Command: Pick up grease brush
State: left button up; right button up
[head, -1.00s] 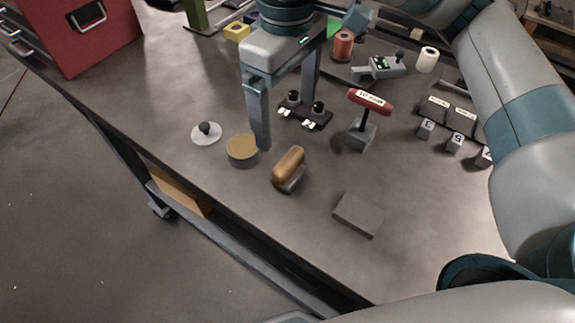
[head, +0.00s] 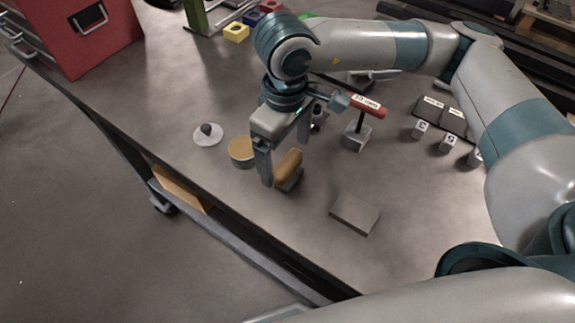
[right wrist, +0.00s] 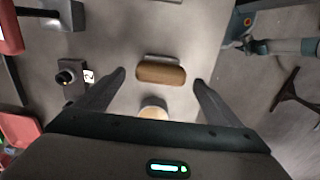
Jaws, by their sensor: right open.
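The grease brush (head: 289,164), with a tan wooden grip on a grey base, lies on the grey table. It also shows in the right wrist view (right wrist: 161,74), ahead of the fingers. My right gripper (head: 285,168) is open and empty, low over the table beside the brush. In the head view one finger is left of the brush and the other is behind it. In the right wrist view the brush lies across the gap between the fingertips. Whether a finger touches it cannot be told. My left gripper is not in view.
A round tin with a tan top (head: 241,149) stands left of the gripper, near a white disc with a black knob (head: 207,134).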

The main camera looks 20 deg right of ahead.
aim_at(286, 161)
jog(key=shift+f, duration=0.95)
notch_tip(286, 161, down, 2)
jog(key=p, duration=0.2)
jog(key=shift+s+f+p, duration=0.1)
jog(key=shift+s+p, duration=0.05)
jog(key=shift+p, duration=0.2)
notch_tip(286, 161, down, 2)
jog(key=shift+p, duration=0.45)
jog(key=shift+f, duration=0.5)
jog(key=c, duration=1.2)
